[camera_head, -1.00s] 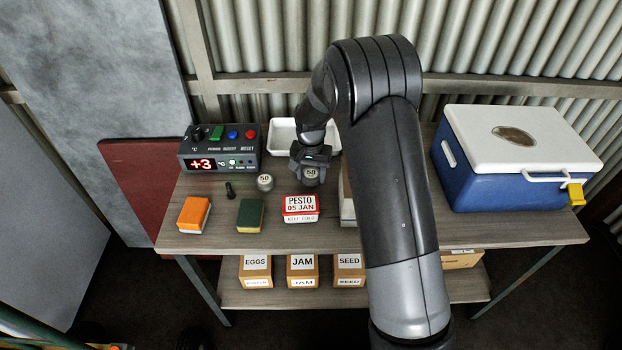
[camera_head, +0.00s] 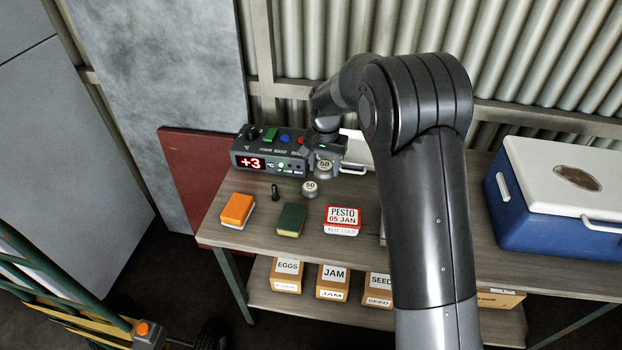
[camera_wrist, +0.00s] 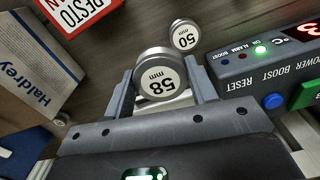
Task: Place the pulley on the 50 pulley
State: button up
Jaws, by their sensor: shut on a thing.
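My gripper (camera_head: 326,158) is shut on a grey cylindrical pulley marked 58 (camera_head: 324,168), with one finger on each side of it. In the wrist view the 58 mm pulley (camera_wrist: 157,78) shows its white label face between the fingers. The smaller grey pulley marked 50 (camera_head: 310,188) stands on the wooden table top. It also shows in the wrist view (camera_wrist: 185,38), just beyond the held pulley and apart from it in the picture. I cannot tell how high the held pulley is above the table.
The control box (camera_head: 262,158) reading +3 stands close behind and left. A white tray (camera_head: 355,158) is behind; a blue cooler (camera_head: 545,215) stands right.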

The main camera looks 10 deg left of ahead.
send_over(310, 186)
notch_tip(310, 186, down, 3)
jog(key=shift+s+r, duration=0.1)
jog(key=shift+r, duration=0.1)
jog(key=shift+f, duration=1.95)
jog(key=shift+f, duration=0.15)
jog(key=o, duration=1.1)
jog(key=shift+c, duration=0.2)
